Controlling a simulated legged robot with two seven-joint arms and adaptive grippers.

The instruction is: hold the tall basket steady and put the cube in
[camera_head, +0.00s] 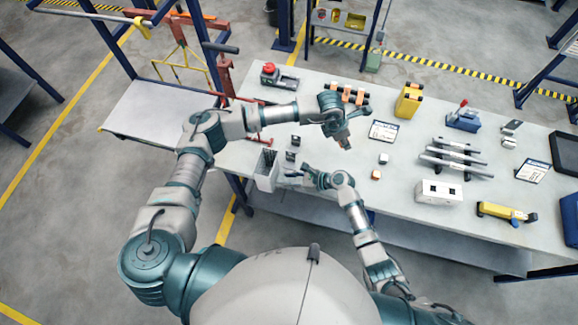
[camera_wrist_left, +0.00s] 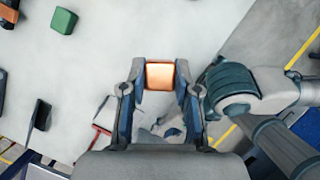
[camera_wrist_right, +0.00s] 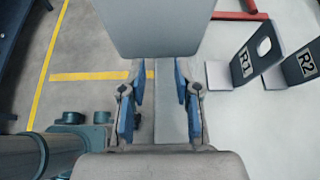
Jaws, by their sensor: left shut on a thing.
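The orange cube (camera_wrist_left: 160,75) is between the fingertips of my left gripper (camera_wrist_left: 159,90), which is shut on it. In the head view my left gripper (camera_head: 343,138) holds it above the table, right of the tall basket. The tall grey basket (camera_head: 266,183) stands at the table's near left edge, with dark slender things showing at its top. My right gripper (camera_head: 290,177) is just right of the basket. In the right wrist view my right gripper (camera_wrist_right: 159,105) has its fingers apart, and a grey block, seemingly the basket (camera_wrist_right: 160,28), lies beyond the fingertips.
Two small cubes (camera_head: 383,158) (camera_head: 376,174) lie on the table (camera_head: 330,205) right of my right gripper. Two dark upright plates marked R1 and R2 (camera_wrist_right: 245,62) stand near the basket. A white box (camera_head: 438,193) and rods are further right.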

